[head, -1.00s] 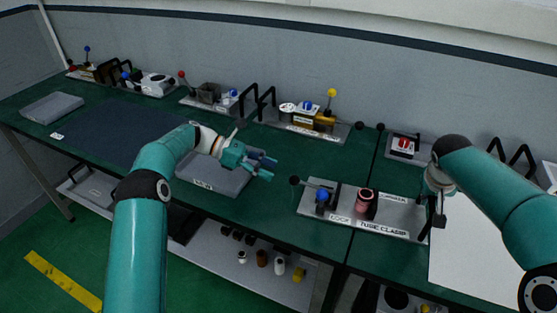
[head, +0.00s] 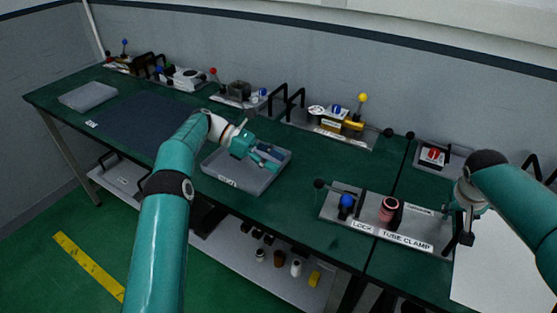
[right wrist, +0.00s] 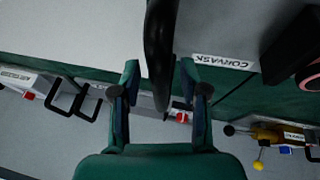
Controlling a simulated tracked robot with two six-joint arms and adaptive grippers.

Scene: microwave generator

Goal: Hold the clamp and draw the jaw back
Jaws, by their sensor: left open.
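The tube clamp (head: 415,222) is a grey plate on the right of the green bench, marked LOCK and TUBE CLAMP. It carries a blue-knobbed lock lever (head: 346,201) and a pink-topped dark cylinder (head: 389,209). My right gripper (head: 464,222) is at the plate's right end. In the right wrist view my right gripper (right wrist: 160,90) has its fingers apart on either side of a black handle (right wrist: 160,45), with visible gaps. The jaw itself is hard to make out. My left gripper (head: 270,157) is open and empty over a grey tray (head: 230,183).
Other fixtures stand along the back of the bench, including one with a yellow-knobbed lever (head: 362,98) and one with a red switch (head: 433,155). A white panel (head: 500,270) lies right of the clamp. Below is a shelf (head: 235,258) with small parts.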

